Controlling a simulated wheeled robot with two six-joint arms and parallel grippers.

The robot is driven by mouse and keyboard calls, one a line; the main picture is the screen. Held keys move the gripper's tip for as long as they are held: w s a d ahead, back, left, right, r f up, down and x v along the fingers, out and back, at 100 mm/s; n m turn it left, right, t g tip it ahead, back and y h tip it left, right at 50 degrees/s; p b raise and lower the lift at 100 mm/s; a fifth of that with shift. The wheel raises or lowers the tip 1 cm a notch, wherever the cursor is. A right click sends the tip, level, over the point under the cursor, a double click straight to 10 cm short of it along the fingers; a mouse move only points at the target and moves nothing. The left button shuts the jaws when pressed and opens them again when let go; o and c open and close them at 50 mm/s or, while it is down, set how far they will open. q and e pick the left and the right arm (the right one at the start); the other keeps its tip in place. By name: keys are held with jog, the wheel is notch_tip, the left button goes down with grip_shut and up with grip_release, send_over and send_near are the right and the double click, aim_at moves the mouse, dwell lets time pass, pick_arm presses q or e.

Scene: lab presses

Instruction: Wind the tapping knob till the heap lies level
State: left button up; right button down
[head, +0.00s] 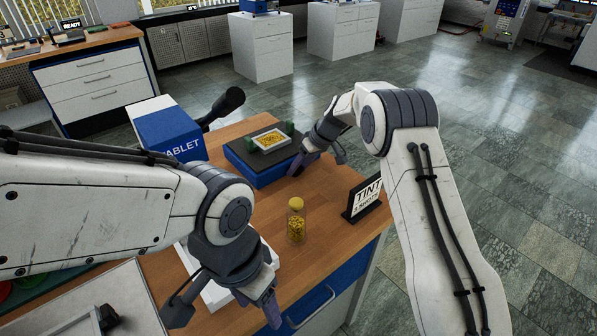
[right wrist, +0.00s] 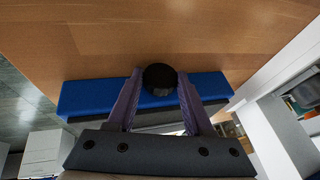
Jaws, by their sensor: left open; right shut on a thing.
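The tapping device is a blue base with a dark top (head: 240,153) on the wooden table. On it, a white-rimmed tray (head: 256,147) sits between green blocks and holds a heap of yellow pieces (head: 272,138). The heap's evenness is too small to tell. The round black knob (right wrist: 160,77) shows in the right wrist view, in front of the blue base (right wrist: 85,95). My left gripper (head: 226,312) is open and empty at the near table edge.
A jar of yellow pieces (head: 296,225) with a yellow lid stands in front of the device. A TINT sign (head: 364,198) stands right of it. A blue and white TABLET box (head: 167,130) is behind left. A white tray (head: 205,290) lies partly under my left arm.

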jog(key=shift+c, duration=1.5)
grip_release()
jog(key=b+v, duration=0.1)
jog(key=v, duration=0.9)
jog(key=shift+d+r, duration=0.15)
jog(key=shift+r, duration=0.1)
